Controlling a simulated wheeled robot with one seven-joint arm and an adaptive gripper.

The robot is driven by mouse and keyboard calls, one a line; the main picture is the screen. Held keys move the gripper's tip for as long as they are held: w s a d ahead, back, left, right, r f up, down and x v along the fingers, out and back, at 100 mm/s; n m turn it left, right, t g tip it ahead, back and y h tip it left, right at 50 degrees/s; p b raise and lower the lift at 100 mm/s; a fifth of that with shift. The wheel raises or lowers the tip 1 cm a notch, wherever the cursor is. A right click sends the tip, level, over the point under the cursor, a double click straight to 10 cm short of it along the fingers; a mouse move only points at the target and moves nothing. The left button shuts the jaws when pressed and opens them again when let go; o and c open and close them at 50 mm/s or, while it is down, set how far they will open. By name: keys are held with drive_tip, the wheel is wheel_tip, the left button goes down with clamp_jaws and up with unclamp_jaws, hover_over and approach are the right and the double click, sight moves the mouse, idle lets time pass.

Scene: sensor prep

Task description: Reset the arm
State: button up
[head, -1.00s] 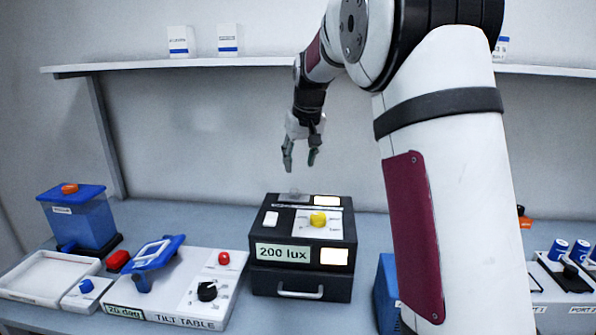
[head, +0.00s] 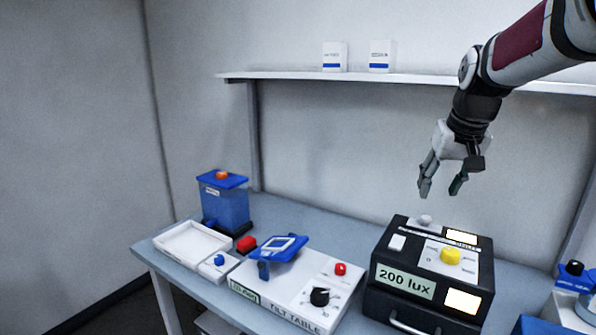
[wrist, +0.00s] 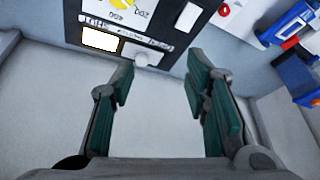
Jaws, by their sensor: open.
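My gripper (head: 441,190) is open and empty. It hangs in the air above the back of the black light box marked 200 lux (head: 376,303), with its fingers pointing down. In the wrist view my gripper (wrist: 160,105) has its two green-padded fingers wide apart over bare bench top, with nothing between them. The light box (wrist: 72,20) shows at the top of the wrist view, beyond the fingertips. My arm reaches in from the upper right in the head view.
The white tilt table (head: 262,300) with a blue cradle (head: 278,248) stands left of the light box. A blue tank (head: 225,205) and white tray (head: 190,243) are at the far left. A wall shelf (head: 300,79) carries two white boxes. The bench behind the tilt table is clear.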

drive_tip(key=s+a+f, duration=0.2)
drive_tip(key=s+a, duration=0.1)
drive_tip(key=s, duration=0.7)
drive_tip(key=s+a+f+n, duration=0.1)
drive_tip(key=s+a, duration=0.3)
drive_tip(key=s, duration=0.6)
drive_tip(key=s+a+f+n, duration=0.1)
drive_tip(key=s+a+f, duration=0.1)
drive_tip(key=s, duration=0.8)
drive_tip(key=shift+s+a+f, duration=0.2)
drive_tip(key=shift+a+f, duration=0.2)
drive_tip(key=shift+a, duration=0.45)
